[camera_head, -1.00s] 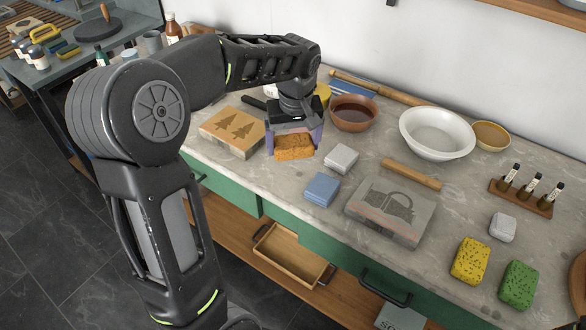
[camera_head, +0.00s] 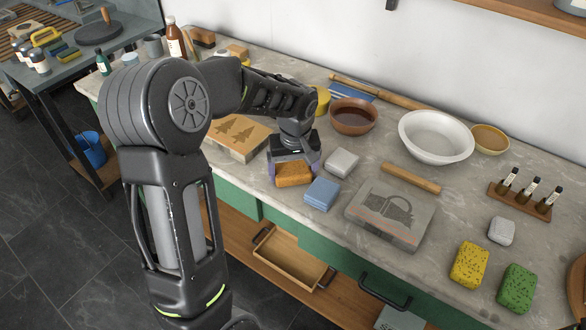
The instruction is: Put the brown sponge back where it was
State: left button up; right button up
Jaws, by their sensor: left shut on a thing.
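The brown sponge (camera_head: 293,173) is an orange-brown block near the front edge of the counter. My left gripper (camera_head: 294,170) points down and is shut on it, one finger at each end. I cannot tell whether the sponge touches the counter. A blue block (camera_head: 322,193) lies close to its right, and a light grey block (camera_head: 341,162) lies behind that. The yellow sponge (camera_head: 469,265) and green sponge (camera_head: 517,287) lie at the right. My right gripper is not in view.
A stone with a tree print (camera_head: 239,136) lies left of the gripper, and a stone with a basket print (camera_head: 391,213) lies right. Behind are a brown bowl (camera_head: 353,116), a white bowl (camera_head: 436,136) and a wooden roller (camera_head: 411,176).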

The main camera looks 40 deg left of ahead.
aim_at(294, 175)
pick_arm(q)
jog(key=shift+f, duration=0.15)
jog(key=o, duration=1.1)
jog(key=shift+o, duration=0.2)
notch_tip(294, 175, up, 12)
jog(key=s+d, duration=0.1)
jog(key=shift+s+d+b, duration=0.15)
jog(key=shift+b, duration=0.15)
